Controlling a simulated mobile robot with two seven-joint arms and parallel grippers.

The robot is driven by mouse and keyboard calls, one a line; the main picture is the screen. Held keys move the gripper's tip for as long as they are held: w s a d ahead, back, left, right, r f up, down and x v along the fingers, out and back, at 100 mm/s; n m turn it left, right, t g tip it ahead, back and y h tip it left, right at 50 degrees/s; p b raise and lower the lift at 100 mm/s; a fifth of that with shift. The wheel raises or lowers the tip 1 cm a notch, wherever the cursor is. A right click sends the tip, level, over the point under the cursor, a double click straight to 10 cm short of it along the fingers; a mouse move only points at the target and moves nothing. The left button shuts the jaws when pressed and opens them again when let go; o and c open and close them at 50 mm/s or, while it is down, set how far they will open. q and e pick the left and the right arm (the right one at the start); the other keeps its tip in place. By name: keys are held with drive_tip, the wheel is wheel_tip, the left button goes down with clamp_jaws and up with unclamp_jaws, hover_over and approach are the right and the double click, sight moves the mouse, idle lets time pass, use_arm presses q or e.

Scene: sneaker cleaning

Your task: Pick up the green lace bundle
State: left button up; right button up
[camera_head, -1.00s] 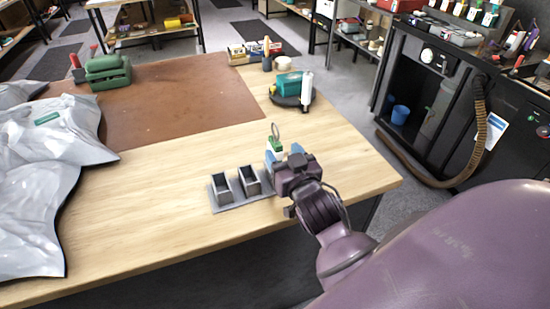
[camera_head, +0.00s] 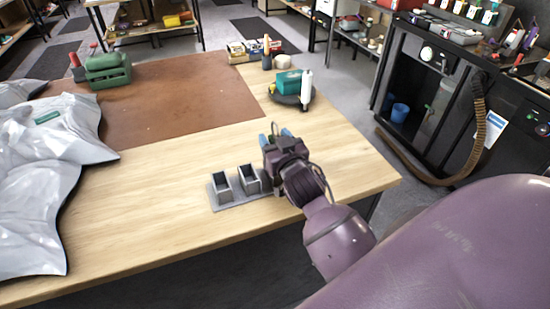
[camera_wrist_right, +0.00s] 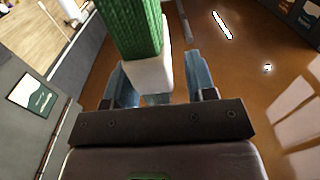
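The green lace bundle (camera_wrist_right: 130,25) fills the upper left-centre of the wrist view, with a white band (camera_wrist_right: 150,75) at its near end. The band lies between the two blue fingers of my right gripper (camera_wrist_right: 160,82); a gap shows towards the right-hand finger. In the head view my right gripper (camera_head: 275,137) is over the table's right part with its fingers apart. It hides most of the bundle there; only a thin loop shows between the fingertips. My left gripper is not in view.
A grey holder with two square cups (camera_head: 232,203) stands just left of my right gripper. A dark round stand (camera_head: 289,100) with a teal item and white bottle is behind it. A silvery bag (camera_head: 45,190) covers the table's left side. The wooden front (camera_head: 150,235) is clear.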

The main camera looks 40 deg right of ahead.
clamp_jaws()
